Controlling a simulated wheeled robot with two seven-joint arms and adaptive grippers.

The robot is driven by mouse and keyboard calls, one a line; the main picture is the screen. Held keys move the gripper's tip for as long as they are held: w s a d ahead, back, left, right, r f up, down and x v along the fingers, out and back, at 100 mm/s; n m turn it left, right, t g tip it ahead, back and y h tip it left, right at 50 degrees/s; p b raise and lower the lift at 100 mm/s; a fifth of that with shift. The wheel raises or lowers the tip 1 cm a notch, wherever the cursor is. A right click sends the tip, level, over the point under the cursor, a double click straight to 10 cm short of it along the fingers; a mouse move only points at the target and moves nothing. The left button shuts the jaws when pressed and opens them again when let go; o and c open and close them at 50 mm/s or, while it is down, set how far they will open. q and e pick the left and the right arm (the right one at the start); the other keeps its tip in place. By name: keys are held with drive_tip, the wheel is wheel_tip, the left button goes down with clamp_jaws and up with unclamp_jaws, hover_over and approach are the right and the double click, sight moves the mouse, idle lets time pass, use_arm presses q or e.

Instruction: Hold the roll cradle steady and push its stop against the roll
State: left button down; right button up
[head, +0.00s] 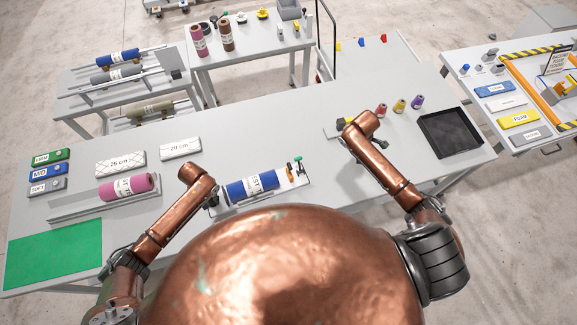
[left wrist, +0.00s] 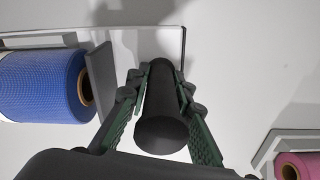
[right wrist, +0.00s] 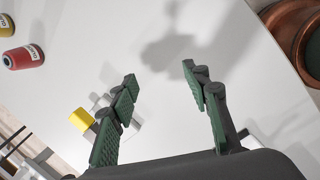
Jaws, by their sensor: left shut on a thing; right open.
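The roll cradle (head: 307,181) is a light grey tray with a blue roll (head: 252,187) lying in it. At its right end stand an orange piece and a green-topped piece; I cannot tell which is the stop. In the left wrist view a grey end plate (left wrist: 101,78) stands beside the blue roll's end (left wrist: 45,86). My left gripper (left wrist: 163,82) is shut on a dark round handle (left wrist: 160,125) at the cradle's left end. My right gripper (right wrist: 158,72) is open and empty above the bench, right of the cradle; its fingers are mostly hidden in the head view.
A yellow-and-grey device (right wrist: 82,119) lies near my right gripper. Small spools (head: 399,106) and a black tray (head: 450,132) stand to the right. A pink roll (head: 125,187) in another cradle lies left. Bench (head: 260,140) behind the blue roll is clear.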

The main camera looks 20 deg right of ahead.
drive_tip(key=w+a+r+n+y, duration=0.1)
drive_tip(key=w+a+r, duration=0.1)
drive_tip(key=a, duration=0.5)
drive_tip(key=w+a+r+n, duration=0.2)
drive_tip(key=a, duration=0.5)
wheel_tip(320, 180, up, 6)
drive_tip(key=n+y, duration=0.1)
drive_tip(key=n, duration=0.3)
hover_over(290, 165)
drive_tip(key=shift+g, duration=0.4)
wheel_tip(290, 165, down, 11)
drive_tip(key=shift+s+a+f, duration=0.1)
drive_tip(key=shift+f, duration=0.05)
clamp_jaws()
